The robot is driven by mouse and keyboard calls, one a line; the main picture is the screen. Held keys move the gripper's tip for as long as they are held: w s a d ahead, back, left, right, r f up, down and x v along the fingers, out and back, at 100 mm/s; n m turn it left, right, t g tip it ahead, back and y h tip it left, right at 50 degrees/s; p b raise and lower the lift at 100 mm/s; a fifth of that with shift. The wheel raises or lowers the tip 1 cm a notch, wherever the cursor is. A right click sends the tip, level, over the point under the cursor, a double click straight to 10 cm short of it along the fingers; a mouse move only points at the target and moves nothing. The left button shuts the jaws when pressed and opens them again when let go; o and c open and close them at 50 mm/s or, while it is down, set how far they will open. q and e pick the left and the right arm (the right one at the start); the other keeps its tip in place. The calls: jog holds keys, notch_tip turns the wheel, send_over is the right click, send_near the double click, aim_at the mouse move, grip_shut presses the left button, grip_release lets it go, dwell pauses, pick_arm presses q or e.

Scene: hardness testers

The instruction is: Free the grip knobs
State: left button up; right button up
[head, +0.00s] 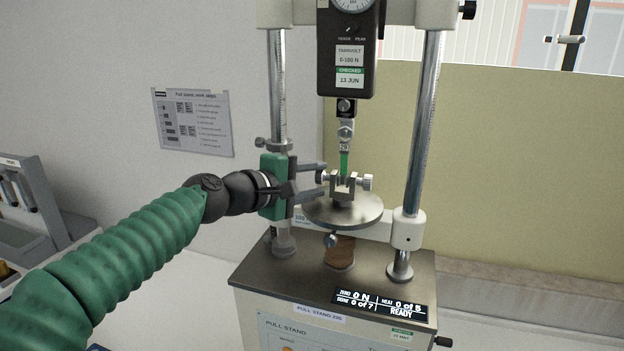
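The pull stand (335,272) stands in the middle of the head view. A small metal lower grip (343,190) sits on its round plate. The grip has a left knob (322,177) and a right knob (367,183). A green strip (344,163) runs from the upper grip (345,132) down into the lower grip. My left gripper (322,180) is open and points right, its two dark fingers apart, one above and one below the left knob's height. I cannot tell whether they touch it. My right gripper is not in view.
A black force gauge (350,55) hangs above the upper grip. Metal columns (423,125) stand on both sides, the left one close behind my gripper. A display (380,303) on the base reads 0 N and READY. A grey device (32,215) is at far left.

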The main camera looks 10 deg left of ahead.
pick_arm(q)
jog(key=shift+o, duration=0.7)
jog(key=shift+r, duration=0.1)
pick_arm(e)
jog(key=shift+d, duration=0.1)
pick_arm(q)
jog(key=shift+s+a, duration=0.1)
jog(key=shift+a, duration=0.05)
pick_arm(e)
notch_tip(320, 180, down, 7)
jog(key=b, duration=0.6)
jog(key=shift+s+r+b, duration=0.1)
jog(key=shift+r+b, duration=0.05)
jog(key=shift+b, duration=0.2)
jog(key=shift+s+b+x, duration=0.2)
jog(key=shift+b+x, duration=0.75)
jog(key=shift+b, duration=0.05)
pick_arm(q)
jog(key=v, duration=1.6)
jog(key=shift+s, duration=0.25)
